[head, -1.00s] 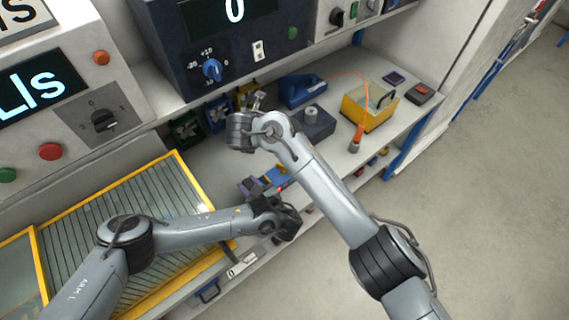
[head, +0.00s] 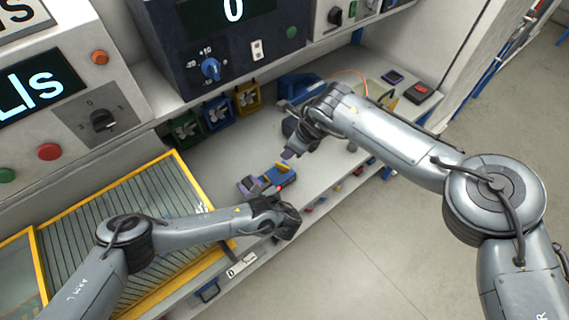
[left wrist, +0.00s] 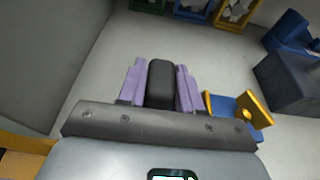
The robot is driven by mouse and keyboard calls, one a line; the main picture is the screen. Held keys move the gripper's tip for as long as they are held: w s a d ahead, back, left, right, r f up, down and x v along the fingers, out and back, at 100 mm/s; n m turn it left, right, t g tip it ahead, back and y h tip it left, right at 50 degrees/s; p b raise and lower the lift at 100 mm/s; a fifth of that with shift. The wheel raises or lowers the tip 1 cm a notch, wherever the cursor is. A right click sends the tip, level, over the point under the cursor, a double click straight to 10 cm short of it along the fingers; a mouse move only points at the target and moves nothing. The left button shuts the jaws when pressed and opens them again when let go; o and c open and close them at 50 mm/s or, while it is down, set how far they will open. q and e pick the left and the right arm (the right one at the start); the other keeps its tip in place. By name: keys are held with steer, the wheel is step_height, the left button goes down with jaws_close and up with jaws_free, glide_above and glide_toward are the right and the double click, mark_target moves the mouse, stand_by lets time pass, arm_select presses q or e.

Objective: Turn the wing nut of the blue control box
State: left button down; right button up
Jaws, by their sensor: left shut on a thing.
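The blue control box (head: 213,124) stands under the shelf between a green and a yellow one, with a pale grey wing nut (head: 218,109) on its front. Its lower part shows at the top of the left wrist view (left wrist: 181,12). My left gripper (head: 252,186) is over the worktop, in front of the boxes and apart from them. In the left wrist view, its purple fingers (left wrist: 160,80) are shut on a black, round-ended block (left wrist: 160,86). My right gripper (head: 291,152) points down to the right of the boxes; its jaws are mostly hidden.
The green box (head: 187,128) and yellow box (head: 246,97) flank the blue one. A blue-and-yellow item (head: 279,175) lies beside my left gripper. A yellow-framed grille (head: 150,210) is at left. A yellow bin (head: 383,100) stands behind my right arm.

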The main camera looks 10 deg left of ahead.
mark_target(284, 165)
steer(key=shift+g, duration=0.3)
steer(key=f, duration=0.3)
steer(key=w+a+f, duration=0.1)
steer(key=f, duration=0.6)
steer(key=shift+w+a+f, duration=0.15)
steer(key=shift+a+f, duration=0.35)
jaws_close()
